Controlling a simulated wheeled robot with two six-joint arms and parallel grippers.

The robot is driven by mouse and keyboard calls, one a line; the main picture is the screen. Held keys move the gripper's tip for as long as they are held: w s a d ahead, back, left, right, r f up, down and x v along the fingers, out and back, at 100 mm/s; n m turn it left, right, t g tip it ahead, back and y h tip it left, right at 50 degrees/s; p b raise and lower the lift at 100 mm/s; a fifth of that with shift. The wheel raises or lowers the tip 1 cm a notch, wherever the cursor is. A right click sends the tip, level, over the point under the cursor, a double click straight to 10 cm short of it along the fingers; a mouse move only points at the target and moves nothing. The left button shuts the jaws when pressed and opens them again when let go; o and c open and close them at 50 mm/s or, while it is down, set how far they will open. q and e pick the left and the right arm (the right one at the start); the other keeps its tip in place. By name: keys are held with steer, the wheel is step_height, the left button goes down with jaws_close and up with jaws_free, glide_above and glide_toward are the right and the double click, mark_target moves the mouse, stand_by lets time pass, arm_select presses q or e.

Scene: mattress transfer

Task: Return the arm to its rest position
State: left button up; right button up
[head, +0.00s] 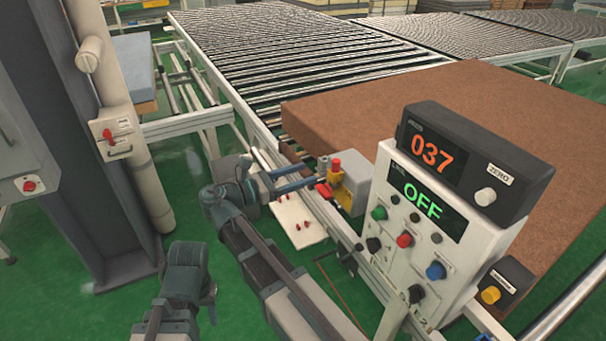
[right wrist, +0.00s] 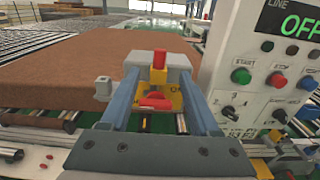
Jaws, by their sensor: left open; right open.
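My right gripper (head: 312,178) is open, its blue-grey fingers pointing at a small grey box (head: 355,183) with a yellow plate and red knobs beside the conveyor. In the right wrist view the two open fingers (right wrist: 160,88) frame that box (right wrist: 178,66); its red button (right wrist: 159,60) and red lever (right wrist: 155,101) show between them. Nothing is held. I cannot tell whether the fingers touch the box.
A brown mattress (head: 440,105) lies on the roller conveyor (head: 290,60). The control panel (head: 425,215), reading OFF, and the 037 display (head: 440,150) stand close at right. A grey column (head: 75,140) stands at left. Green floor (head: 235,315) shows between.

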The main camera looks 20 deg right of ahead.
stand_by(0.4)
steer(key=s+a+f+m+y, duration=0.3)
steer(key=s+f+m+y, duration=0.15)
steer(key=f, duration=0.35)
steer(key=s+a+f+m+y, duration=0.3)
steer(key=a+f+y, duration=0.15)
steer(key=f, duration=0.35)
steer(key=s+a+f+m+y, duration=0.3)
steer(key=s+a+y, duration=0.1)
steer(key=a, duration=0.2)
steer(key=s+a+f+m+g+y, duration=0.1)
steer(key=s+a+f+m+y, duration=0.1)
steer(key=a, duration=0.4)
steer(key=shift+s+a+f+m+y, duration=0.15)
steer(key=shift+s+f+m+y, duration=0.25)
steer(key=shift+s+m+y, duration=0.65)
steer(key=shift+c, duration=0.3)
